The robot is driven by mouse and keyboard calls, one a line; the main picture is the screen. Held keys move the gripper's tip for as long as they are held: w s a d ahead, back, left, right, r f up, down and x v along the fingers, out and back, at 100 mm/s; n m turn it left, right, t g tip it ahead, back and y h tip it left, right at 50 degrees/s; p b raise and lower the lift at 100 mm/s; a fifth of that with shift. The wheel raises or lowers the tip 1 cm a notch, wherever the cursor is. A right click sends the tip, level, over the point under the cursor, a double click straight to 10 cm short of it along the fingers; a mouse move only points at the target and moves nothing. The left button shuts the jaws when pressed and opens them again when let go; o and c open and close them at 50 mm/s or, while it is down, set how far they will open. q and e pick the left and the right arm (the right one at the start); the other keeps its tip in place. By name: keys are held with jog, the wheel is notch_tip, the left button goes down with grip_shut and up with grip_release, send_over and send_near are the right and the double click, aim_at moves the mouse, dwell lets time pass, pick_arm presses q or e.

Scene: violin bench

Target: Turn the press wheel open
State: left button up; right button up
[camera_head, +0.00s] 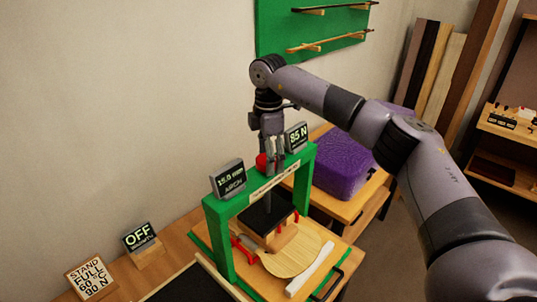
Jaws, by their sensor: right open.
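The press is a green frame (219,237) standing on the bench, with a dark block (268,212) under its crossbar and a pale wooden plate (293,258) beneath. A red round part (262,162) shows on top of the crossbar, partly hidden by my gripper; it may be part of the press wheel, whose full shape I cannot make out. My right gripper (272,166) points down over the crossbar, open, with its fingers beside the red part. Whether they touch it I cannot tell. My left gripper is not in view.
Displays on the press read 15.0 mm ARCH (230,178) and 85 N (296,137). An OFF sign (138,236) and a STAND FULL card (90,279) stand at left. A purple case (343,165) lies behind right. A green bow rack (280,35) hangs on the wall.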

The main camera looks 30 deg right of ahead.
jog(key=shift+s, duration=0.1)
jog(key=shift+c, duration=1.1)
jog(key=c, duration=0.9)
jog(key=shift+c, duration=0.2)
jog(key=shift+n, duration=0.3)
